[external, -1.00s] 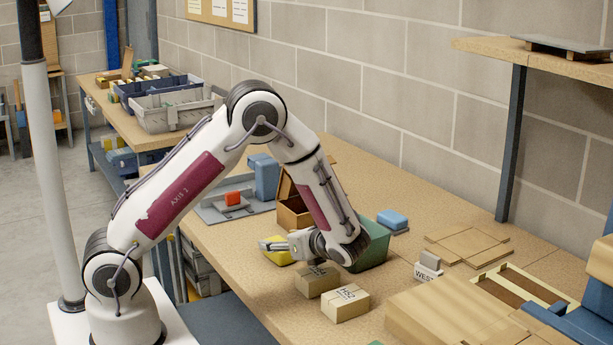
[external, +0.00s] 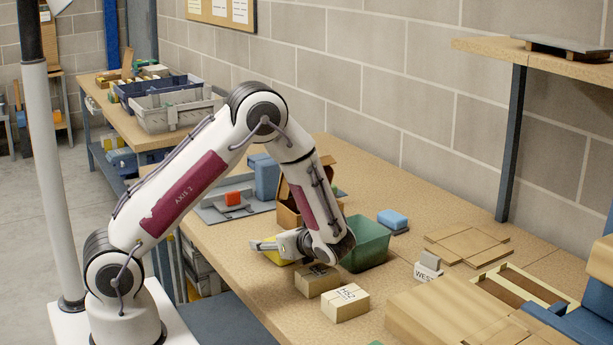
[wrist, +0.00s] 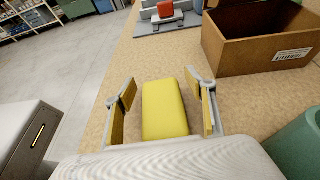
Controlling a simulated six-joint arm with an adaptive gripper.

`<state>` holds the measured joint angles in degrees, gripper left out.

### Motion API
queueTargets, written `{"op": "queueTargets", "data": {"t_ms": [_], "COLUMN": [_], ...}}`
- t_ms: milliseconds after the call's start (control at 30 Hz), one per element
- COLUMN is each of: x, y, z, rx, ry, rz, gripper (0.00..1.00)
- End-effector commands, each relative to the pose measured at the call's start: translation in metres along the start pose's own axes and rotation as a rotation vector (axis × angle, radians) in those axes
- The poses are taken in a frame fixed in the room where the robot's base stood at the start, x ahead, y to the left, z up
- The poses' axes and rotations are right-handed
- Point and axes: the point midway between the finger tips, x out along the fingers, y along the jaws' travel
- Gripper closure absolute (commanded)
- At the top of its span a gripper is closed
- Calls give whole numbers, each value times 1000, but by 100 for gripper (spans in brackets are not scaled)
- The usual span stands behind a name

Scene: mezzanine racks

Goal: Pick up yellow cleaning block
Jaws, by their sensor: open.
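The yellow cleaning block (wrist: 165,108) lies on the tan worktop in the wrist view, between the two open fingers of my gripper (wrist: 166,105). In the external view the block (external: 277,255) is partly hidden behind my gripper (external: 268,248). My gripper is open and points left, low over the table at the block.
A cardboard box (wrist: 262,47) stands beyond the block to the right. A green bin (external: 366,248) is close beside my wrist. Two small cartons, one marked H52 (external: 345,303), sit in front. A blue block (external: 392,218) lies behind. The table's edge is left of the block.

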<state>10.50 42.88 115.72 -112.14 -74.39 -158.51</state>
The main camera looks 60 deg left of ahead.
Motion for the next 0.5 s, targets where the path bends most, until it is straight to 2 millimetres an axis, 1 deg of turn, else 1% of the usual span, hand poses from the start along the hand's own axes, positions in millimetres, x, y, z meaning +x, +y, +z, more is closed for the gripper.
{"op": "queueTargets", "data": {"t_ms": [100,133,167,200,300,500], "x": [0,0,0,0,0,0], "y": [0,0,0,0,0,0], "z": [0,0,0,0,0,0], "rx": [0,0,0,0,0,0], "ry": [0,0,0,0,0,0], "rz": [0,0,0,0,0,0], "gripper": [44,47,55,65,87,87]}}
